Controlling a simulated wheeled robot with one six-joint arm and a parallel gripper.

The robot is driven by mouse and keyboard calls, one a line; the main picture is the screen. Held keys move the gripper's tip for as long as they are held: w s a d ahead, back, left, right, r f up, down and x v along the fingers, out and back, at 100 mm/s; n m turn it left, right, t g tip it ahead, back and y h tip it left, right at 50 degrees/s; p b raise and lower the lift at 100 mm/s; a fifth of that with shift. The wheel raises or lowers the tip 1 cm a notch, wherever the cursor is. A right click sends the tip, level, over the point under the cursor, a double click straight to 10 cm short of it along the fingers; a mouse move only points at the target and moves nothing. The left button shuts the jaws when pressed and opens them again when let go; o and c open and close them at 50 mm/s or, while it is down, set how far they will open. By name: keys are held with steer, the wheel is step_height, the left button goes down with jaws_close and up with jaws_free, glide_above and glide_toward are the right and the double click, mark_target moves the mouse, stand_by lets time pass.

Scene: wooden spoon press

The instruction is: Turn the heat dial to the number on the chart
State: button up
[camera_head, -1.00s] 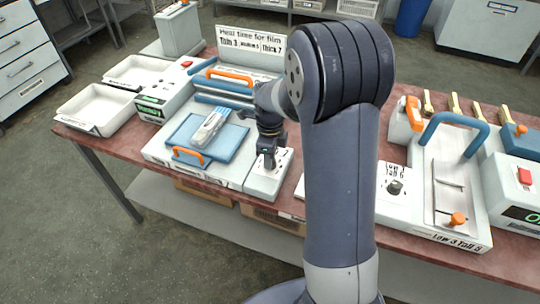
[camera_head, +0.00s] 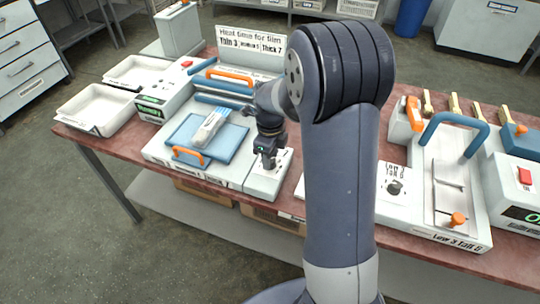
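The chart (camera_head: 250,43) stands at the back of the bench and reads "Heat time for film", with "Thin 3", a smaller middle entry I cannot read surely, and "Thick 7". The film sealer (camera_head: 170,150) has a blue pad and orange handles. Its white dial box (camera_head: 262,184) is at its right front, with printed marks on top. My gripper (camera_head: 268,164) points down over this box, at or just above the dial place. The heat dial is hidden by the gripper. I cannot tell whether the fingers are closed on it.
A wrapped pack (camera_head: 211,127) lies on the blue pad (camera_head: 222,149). White trays (camera_head: 95,108) are at the left. A press with a blue handle (camera_head: 453,122) and its own black knob (camera_head: 394,187) stand at the right. My arm hides the bench's middle.

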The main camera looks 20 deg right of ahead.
steer(key=shift+o, duration=1.3)
step_height(320, 180, up, 11)
steer(key=shift+f, duration=0.15)
step_height(320, 180, down, 11)
steer(key=shift+r, duration=0.15)
steer(key=shift+n, duration=0.3)
